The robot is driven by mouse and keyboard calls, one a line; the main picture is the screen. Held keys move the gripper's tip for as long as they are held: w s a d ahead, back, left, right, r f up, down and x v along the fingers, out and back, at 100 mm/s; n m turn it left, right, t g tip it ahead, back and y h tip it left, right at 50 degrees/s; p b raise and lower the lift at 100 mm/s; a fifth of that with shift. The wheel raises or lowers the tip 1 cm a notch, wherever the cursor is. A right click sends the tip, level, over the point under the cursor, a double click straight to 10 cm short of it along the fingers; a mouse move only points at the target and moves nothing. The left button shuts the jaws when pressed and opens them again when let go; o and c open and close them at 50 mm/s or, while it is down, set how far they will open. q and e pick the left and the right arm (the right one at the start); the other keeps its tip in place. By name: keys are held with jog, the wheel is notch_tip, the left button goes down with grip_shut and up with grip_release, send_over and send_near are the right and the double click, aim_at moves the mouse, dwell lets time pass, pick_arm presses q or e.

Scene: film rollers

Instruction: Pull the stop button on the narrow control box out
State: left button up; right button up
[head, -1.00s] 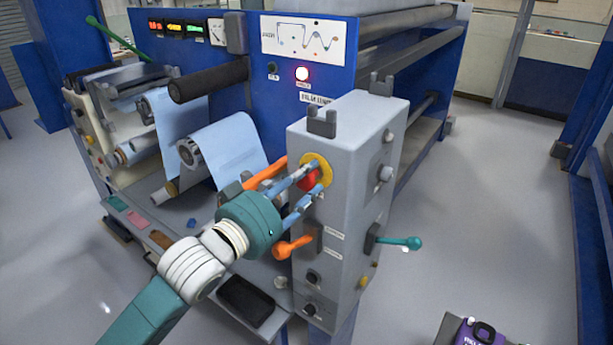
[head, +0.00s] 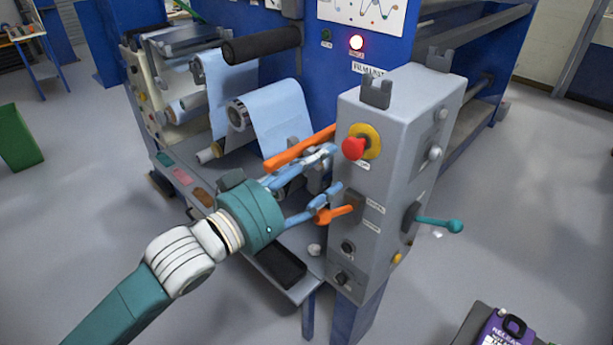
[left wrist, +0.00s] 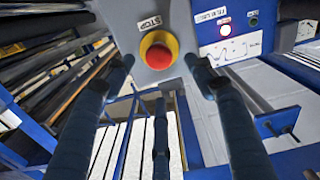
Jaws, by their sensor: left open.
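The narrow control box (head: 380,190) is a tall grey box at the front corner of the blue machine. Its red stop button (head: 354,148) sits on a yellow collar (head: 371,137) high on the front face. In the left wrist view the red stop button (left wrist: 159,55) is at top centre, with a STOP label (left wrist: 149,23) beside it. My left gripper (head: 331,170) is open and empty, left of and a little below the button, apart from it. In the wrist view its fingers spread on either side below the button. My right gripper is not in view.
An orange lever (head: 334,214) sticks out below the button, close to my lower finger. A teal-handled lever (head: 438,224) is on the box's right side. An orange bar (head: 300,148) lies behind my gripper. A purple-topped item (head: 497,330) is at bottom right.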

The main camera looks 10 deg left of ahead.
pick_arm(q)
jog(key=shift+v, duration=1.6)
